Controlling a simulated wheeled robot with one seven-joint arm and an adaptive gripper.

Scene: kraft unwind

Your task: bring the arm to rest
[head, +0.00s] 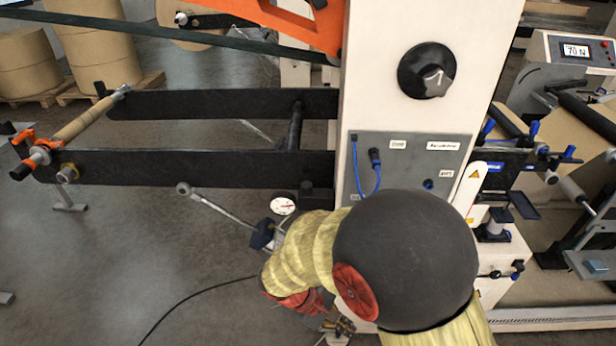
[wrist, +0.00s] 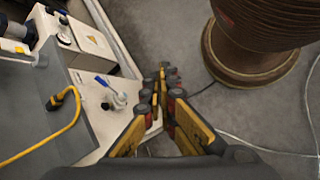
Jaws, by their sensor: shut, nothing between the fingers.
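My arm bends down in front of the white machine column in the head view, with its yellow sleeve and a large dark joint in the foreground. My gripper (head: 338,326) shows only in part at the bottom of the head view, below the arm. In the wrist view my gripper (wrist: 167,82) has its yellow-and-black fingers brought together at the tips, with nothing held between them. The fingertips point over the grey floor, beside the edge of a pale machine base (wrist: 92,150).
The white column (head: 410,25) carries a black knob (head: 426,71) and a socket panel with a blue cable (head: 367,180). Black unwind arms (head: 200,168) and a steel lever (head: 222,208) extend left. A blue-handled valve (wrist: 113,97) and a yellow cable (wrist: 50,138) sit left of the fingers.

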